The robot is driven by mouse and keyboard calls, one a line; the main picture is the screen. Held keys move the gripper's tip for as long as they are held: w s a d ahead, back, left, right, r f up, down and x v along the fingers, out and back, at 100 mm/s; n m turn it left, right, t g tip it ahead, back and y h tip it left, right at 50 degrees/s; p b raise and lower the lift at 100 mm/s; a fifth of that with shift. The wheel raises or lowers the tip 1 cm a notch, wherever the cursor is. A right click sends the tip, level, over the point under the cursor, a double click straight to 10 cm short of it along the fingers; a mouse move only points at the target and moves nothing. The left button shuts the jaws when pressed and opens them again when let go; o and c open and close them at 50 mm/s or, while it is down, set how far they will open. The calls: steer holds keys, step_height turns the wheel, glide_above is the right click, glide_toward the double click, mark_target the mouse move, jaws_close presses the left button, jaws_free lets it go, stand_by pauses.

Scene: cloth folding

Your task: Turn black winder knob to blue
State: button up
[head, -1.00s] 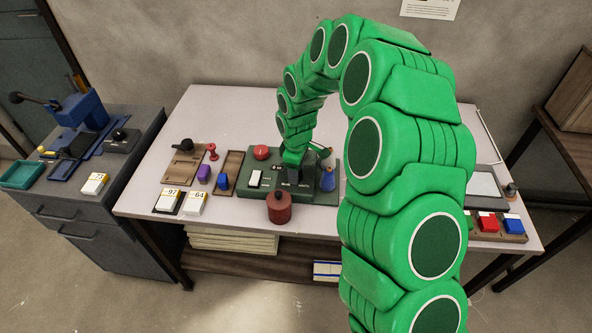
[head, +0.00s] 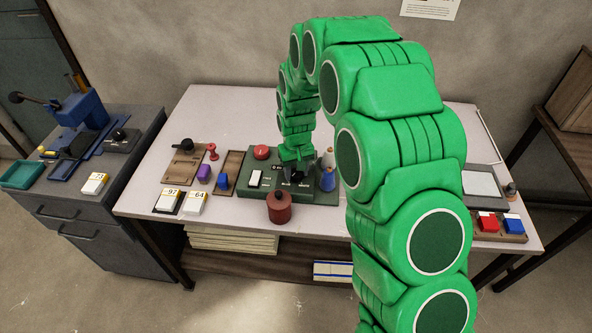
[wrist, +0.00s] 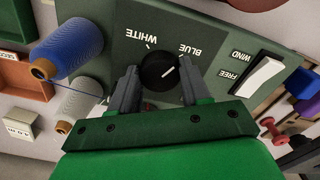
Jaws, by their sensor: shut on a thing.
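The black winder knob (wrist: 153,69) sits on the dark green winder panel (wrist: 221,20) in the wrist view. My gripper (wrist: 159,78) is shut on it, one finger on each side. The knob's white pointer line slants up and right, towards the BLUE label (wrist: 190,47). The WHITE label (wrist: 138,32) is up and left of the knob. In the head view my gripper (head: 299,178) is low over the winder base (head: 255,194), and my arm hides the knob there.
A blue thread spool (wrist: 70,47) and a pale spool (wrist: 78,100) stand close beside my gripper. A white rocker switch (wrist: 257,77) marked WIND and FREE is on the panel's other side. A dark red pot (head: 279,208) stands in front of the winder.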

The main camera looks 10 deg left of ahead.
mark_target(296, 172)
steer(key=shift+m, duration=1.1)
steer(key=o, duration=1.1)
steer(key=shift+r, duration=0.1)
step_height(296, 172, up, 7)
steer(key=shift+f, duration=0.15)
steer(key=shift+r, duration=0.45)
